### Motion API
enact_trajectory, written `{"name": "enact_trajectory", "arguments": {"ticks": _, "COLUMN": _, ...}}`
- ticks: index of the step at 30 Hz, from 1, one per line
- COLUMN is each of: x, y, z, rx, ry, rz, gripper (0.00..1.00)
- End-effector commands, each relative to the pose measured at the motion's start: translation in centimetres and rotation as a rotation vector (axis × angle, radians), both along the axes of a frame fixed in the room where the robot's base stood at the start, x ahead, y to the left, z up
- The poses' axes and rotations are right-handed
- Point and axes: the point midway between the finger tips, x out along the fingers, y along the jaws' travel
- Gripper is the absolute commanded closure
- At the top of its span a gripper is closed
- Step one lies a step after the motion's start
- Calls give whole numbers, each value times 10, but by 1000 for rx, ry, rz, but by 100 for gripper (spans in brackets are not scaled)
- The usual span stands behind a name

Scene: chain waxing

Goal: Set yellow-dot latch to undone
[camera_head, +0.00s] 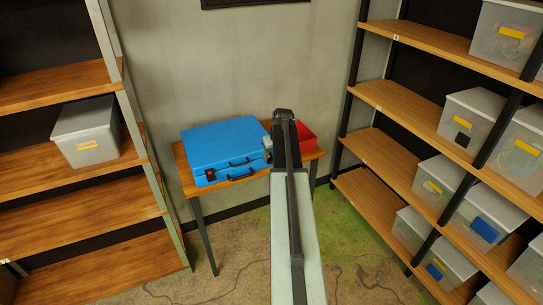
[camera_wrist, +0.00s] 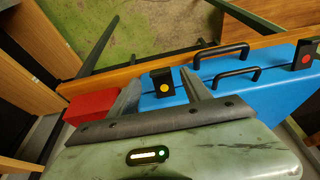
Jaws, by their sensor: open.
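The blue case (camera_head: 222,143) lies closed on a small wooden table against the wall; its front also shows in the wrist view (camera_wrist: 225,88). The yellow-dot latch (camera_wrist: 155,76) is a black tab on the case's front, in the middle of the wrist view. I cannot tell whether it is fastened. In the head view my arm and gripper hide it. The red-dot latch (camera_wrist: 304,50) is at the right of the wrist view. My gripper (camera_wrist: 161,76) is open, with one finger on either side of the yellow-dot latch in that view. I cannot tell if they touch.
A red bin (camera_head: 306,138) stands on the table (camera_head: 317,154) right of the case; it shows at the left of the wrist view (camera_wrist: 88,106). Black handles (camera_wrist: 236,73) stick out between the latches.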

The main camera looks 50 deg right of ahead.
Motion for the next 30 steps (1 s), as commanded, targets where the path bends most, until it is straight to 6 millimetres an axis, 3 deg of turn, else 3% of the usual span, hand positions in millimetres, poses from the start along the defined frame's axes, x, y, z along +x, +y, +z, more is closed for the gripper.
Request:
{"name": "enact_trajectory", "arguments": {"ticks": 1, "x": -3, "y": 2, "z": 19, "rx": 0, "ry": 0, "rz": 0, "gripper": 44}}
{"name": "enact_trajectory", "arguments": {"ticks": 7, "x": -13, "y": 6, "z": 51, "rx": 0, "ry": 0, "rz": 0, "gripper": 44}}
{"name": "enact_trajectory", "arguments": {"ticks": 25, "x": -11, "y": 10, "z": 51, "rx": 0, "ry": 0, "rz": 5, "gripper": 44}}
{"name": "enact_trajectory", "arguments": {"ticks": 28, "x": 13, "y": 35, "z": 51, "rx": 1, "ry": 0, "rz": 50, "gripper": 44}}
{"name": "enact_trajectory", "arguments": {"ticks": 30, "x": 44, "y": 73, "z": 51, "rx": 0, "ry": 0, "rz": 112, "gripper": 44}}
